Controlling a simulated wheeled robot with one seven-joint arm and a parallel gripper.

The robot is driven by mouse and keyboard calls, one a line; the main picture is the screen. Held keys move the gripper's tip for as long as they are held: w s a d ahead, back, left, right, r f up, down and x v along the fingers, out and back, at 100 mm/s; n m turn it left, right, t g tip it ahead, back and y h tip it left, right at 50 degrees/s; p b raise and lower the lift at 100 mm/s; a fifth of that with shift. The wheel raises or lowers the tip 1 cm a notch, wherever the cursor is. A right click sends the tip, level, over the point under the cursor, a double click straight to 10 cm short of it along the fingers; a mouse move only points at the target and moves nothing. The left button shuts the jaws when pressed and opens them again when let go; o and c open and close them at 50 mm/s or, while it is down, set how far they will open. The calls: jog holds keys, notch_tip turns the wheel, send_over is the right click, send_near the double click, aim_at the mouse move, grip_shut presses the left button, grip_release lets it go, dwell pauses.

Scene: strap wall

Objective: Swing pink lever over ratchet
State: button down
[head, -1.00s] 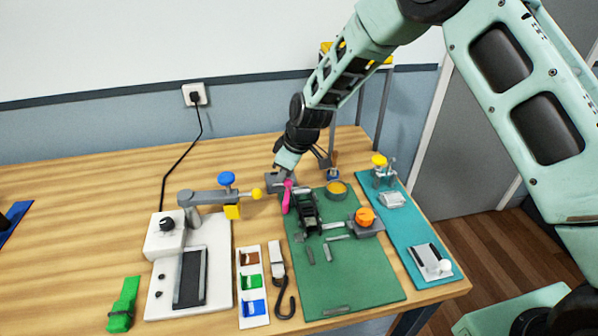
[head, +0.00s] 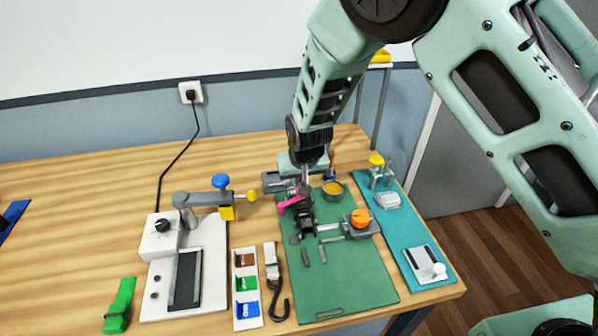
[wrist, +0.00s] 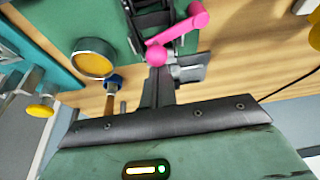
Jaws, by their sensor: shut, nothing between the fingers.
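The pink lever (head: 291,204) is on the black ratchet (head: 306,216), which is mounted on the green mat (head: 345,270). In the head view the lever slants to the left of the ratchet. In the wrist view the pink lever (wrist: 178,30) has a round knob, beside the black ratchet (wrist: 150,18). My gripper (head: 304,184) points down just behind the ratchet and lever. In the wrist view my gripper (wrist: 159,76) has its fingers shut and empty, with tips close to the pink knob; I cannot tell whether they touch.
An orange knob (head: 361,217) and a round yellow-topped tin (head: 333,188) are right of the ratchet. A teal mat (head: 412,240) with fixtures lies farther right. Left stand a white machine (head: 207,260) with a grey arm and a tray (head: 247,310) of coloured clips.

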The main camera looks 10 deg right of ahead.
jog(key=shift+s+d+m+h+p, duration=0.3)
jog(key=shift+s+m, duration=0.25)
jog(key=shift+m, duration=0.45)
jog(key=shift+s+d, duration=0.1)
jog(key=shift+s, duration=0.15)
jog(key=w, duration=0.1)
jog(key=w+r, duration=0.1)
jog(key=w, duration=0.2)
jog(key=shift+d+r, duration=0.2)
jog(key=shift+d, duration=0.05)
jog(key=b+v, duration=0.1)
jog(key=v, duration=0.8)
jog(key=shift+s+r, duration=0.15)
jog(key=shift+s, duration=0.15)
jog(key=shift+a, duration=0.1)
jog(key=s+d+r+n+g, duration=0.1)
jog(key=s+r+n, duration=0.1)
jog(key=s, duration=0.8)
jog(key=s+d+r+n+g, duration=0.1)
jog(key=s+d+r+n, duration=0.1)
jog(key=s, duration=0.8)
jog(key=s+d+r+n+g, duration=0.2)
jog(key=s+r+n, duration=0.1)
jog(key=s, duration=0.8)
jog(key=shift+r+n+y, duration=0.35)
jog(key=shift+n+y, duration=0.05)
jog(key=shift+n, duration=0.3)
